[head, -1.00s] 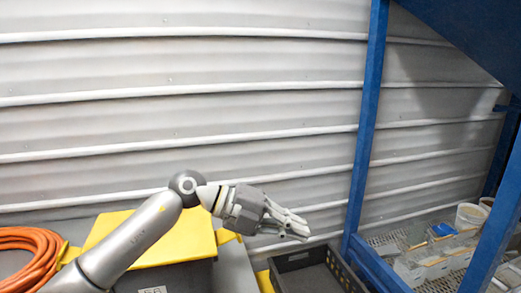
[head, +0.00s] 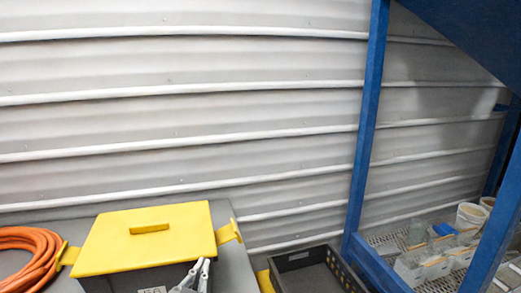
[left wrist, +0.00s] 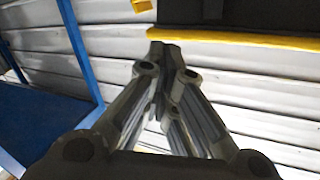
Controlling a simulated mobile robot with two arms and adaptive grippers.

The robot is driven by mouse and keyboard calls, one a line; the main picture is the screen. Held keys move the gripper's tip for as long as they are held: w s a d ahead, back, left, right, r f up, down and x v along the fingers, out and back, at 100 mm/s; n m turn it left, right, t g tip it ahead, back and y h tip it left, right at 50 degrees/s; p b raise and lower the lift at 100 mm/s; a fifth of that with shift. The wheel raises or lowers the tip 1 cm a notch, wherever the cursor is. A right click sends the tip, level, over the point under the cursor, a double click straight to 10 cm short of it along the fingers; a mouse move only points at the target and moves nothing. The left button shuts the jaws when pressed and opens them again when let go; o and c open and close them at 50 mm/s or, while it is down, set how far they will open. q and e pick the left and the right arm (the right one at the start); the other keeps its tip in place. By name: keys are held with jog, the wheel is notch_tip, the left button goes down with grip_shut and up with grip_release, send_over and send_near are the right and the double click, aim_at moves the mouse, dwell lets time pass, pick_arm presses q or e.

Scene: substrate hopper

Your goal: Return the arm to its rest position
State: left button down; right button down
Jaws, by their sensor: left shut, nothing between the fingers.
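My left gripper (head: 193,275) shows at the bottom edge of the head view, in front of the dark box with the yellow lid (head: 150,240). Only its fingers show there; the rest of the arm is out of the picture. In the left wrist view the left gripper (left wrist: 162,48) has its fingertips together with nothing between them. Behind the fingertips are a dark surface and a yellow edge (left wrist: 235,40). My right gripper is in neither view.
An orange coiled hose (head: 35,262) lies on the left. A black crate (head: 308,272) stands right of the box, beside a blue frame post (head: 364,130). White buckets (head: 470,215) and small containers stand at the right. A corrugated wall (head: 180,110) closes the back.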

pick_arm(q)
jog(key=s+a+f+n+g+y, duration=0.1)
jog(key=s+a+f+g, duration=0.2)
jog(key=s+f, duration=0.35)
jog(key=s+a+f+n+g+y, duration=0.1)
jog(key=s+a+f+g, duration=0.1)
jog(key=s+f+g, duration=0.45)
jog(key=s+a+f+g, duration=0.15)
jog(key=s+f, duration=0.25)
jog(key=s, duration=0.4)
jog(key=s+a+f+g, duration=0.1)
jog(key=s+f+g, duration=0.25)
jog(key=s, duration=0.45)
notch_tip(320, 180, down, 28)
jog(key=s+b, duration=0.1)
jog(key=s, duration=0.1)
jog(key=s+a+f+g+b, duration=0.1)
jog(key=s+a+f+g, duration=0.1)
jog(key=s+f, duration=1.5)
jog(key=shift+a+f, duration=0.15)
jog(key=shift+a, duration=0.05)
